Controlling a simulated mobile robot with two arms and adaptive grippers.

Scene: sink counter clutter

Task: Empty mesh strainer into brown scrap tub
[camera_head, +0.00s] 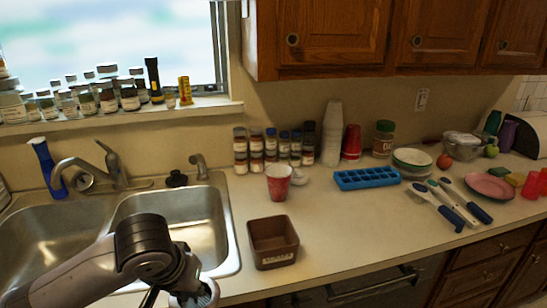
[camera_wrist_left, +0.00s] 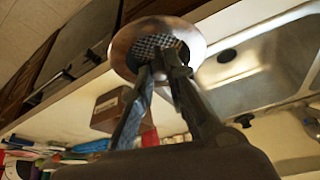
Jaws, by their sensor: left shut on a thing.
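The brown scrap tub (camera_head: 273,243) stands upright on the counter right of the sink, with a pale label on its front; its visible inside looks empty. It also shows in the left wrist view (camera_wrist_left: 107,108). My left gripper (camera_head: 180,286) is low in the head view, over the front edge of the sink, left of the tub and apart from it. In the left wrist view, the gripper (camera_wrist_left: 163,62) is shut on the mesh strainer (camera_wrist_left: 122,52), a round metal rim with a dark mesh middle. The strainer's contents cannot be made out. My right gripper is not in view.
The double sink (camera_head: 185,225) lies left of the tub. A red cup (camera_head: 278,184) stands behind the tub, and a blue ice tray (camera_head: 366,179) lies to the right. Utensils (camera_head: 446,207) lie farther right. The counter just right of the tub is clear.

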